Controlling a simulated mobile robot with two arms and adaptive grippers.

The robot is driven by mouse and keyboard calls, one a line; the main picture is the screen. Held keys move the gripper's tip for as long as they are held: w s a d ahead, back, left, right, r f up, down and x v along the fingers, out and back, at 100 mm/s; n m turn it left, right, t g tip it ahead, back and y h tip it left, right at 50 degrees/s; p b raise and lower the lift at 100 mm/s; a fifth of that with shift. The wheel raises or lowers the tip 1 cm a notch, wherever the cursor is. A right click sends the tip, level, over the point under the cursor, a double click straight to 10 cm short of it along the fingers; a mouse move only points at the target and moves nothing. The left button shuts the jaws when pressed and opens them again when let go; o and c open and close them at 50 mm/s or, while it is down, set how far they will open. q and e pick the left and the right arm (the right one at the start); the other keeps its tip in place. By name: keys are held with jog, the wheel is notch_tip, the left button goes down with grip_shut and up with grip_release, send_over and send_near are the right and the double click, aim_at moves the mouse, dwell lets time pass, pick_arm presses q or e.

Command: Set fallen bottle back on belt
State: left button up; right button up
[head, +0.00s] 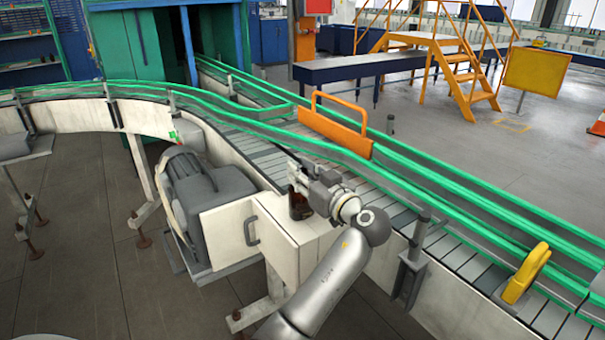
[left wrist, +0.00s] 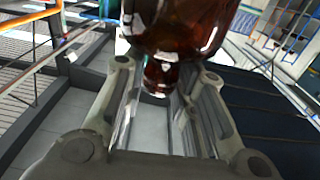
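An amber bottle (head: 299,206) shows dark and small in the head view. It is at the belt's near side, just above the white box under the belt's edge. My left gripper (head: 303,179) is at its upper part, reaching in from the lower right. In the left wrist view the brown glass body (left wrist: 180,28) fills the top, and its narrower neck (left wrist: 159,76) sits between the fingers of my left gripper (left wrist: 165,80). The fingers appear closed in on the neck. The gripper hides part of the bottle in the head view. My right gripper is not in view.
The slatted belt (head: 390,202) runs diagonally between green rails (head: 450,195) and looks clear beside the gripper. An orange guard (head: 335,128) spans it, and a yellow bracket (head: 526,273) stands farther right. A grey motor (head: 195,185) and white box (head: 246,230) sit below the near edge.

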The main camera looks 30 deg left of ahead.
pick_arm(q)
jog(key=shift+o, duration=1.3)
